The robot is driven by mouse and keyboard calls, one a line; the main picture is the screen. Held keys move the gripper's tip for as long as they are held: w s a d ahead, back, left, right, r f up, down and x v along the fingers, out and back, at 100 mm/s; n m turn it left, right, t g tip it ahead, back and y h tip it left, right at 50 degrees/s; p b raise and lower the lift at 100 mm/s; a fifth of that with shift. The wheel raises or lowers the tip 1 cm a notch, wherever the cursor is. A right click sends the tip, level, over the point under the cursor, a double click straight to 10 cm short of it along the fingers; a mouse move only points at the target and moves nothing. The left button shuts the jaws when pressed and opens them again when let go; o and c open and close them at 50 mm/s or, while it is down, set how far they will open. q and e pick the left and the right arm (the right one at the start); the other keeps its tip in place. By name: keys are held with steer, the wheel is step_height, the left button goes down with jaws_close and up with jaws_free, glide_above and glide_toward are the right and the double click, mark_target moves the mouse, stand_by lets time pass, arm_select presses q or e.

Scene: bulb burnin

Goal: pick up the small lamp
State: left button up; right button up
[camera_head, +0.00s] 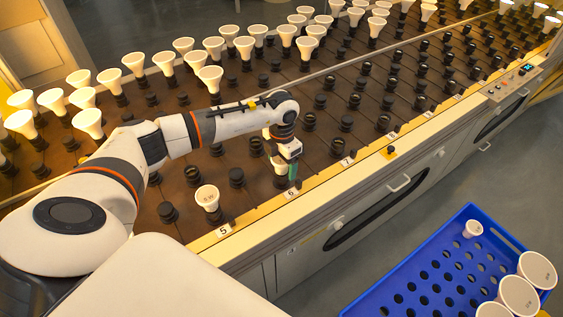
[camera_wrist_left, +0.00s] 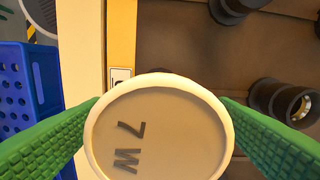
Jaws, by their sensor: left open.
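My left gripper (camera_head: 291,172) is open, pointing down over the front row near label 6. In the left wrist view, a round cream lamp face (camera_wrist_left: 158,135) marked 7 W lies between its green fingers (camera_wrist_left: 160,128). The rim comes close to both fingers; I cannot tell whether they touch. In the head view the gripper largely hides this lamp. Another white lamp (camera_head: 207,197) stands upright in the front row near label 5. A small white lamp (camera_head: 473,228) is in the blue crate. My right gripper is not in view.
The blue crate (camera_head: 405,276) at lower right also holds larger white lamps (camera_head: 537,269). Dark sockets (camera_head: 347,123) fill the brown board. Several white lamps (camera_head: 134,64) stand in the rear rows. A control panel (camera_head: 511,81) sits at the right end. In the wrist view an empty socket (camera_wrist_left: 290,102) stands beside the lamp.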

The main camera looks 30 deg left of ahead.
arm_select(q)
steer(key=shift+r, duration=0.1)
steer(key=c, duration=1.1)
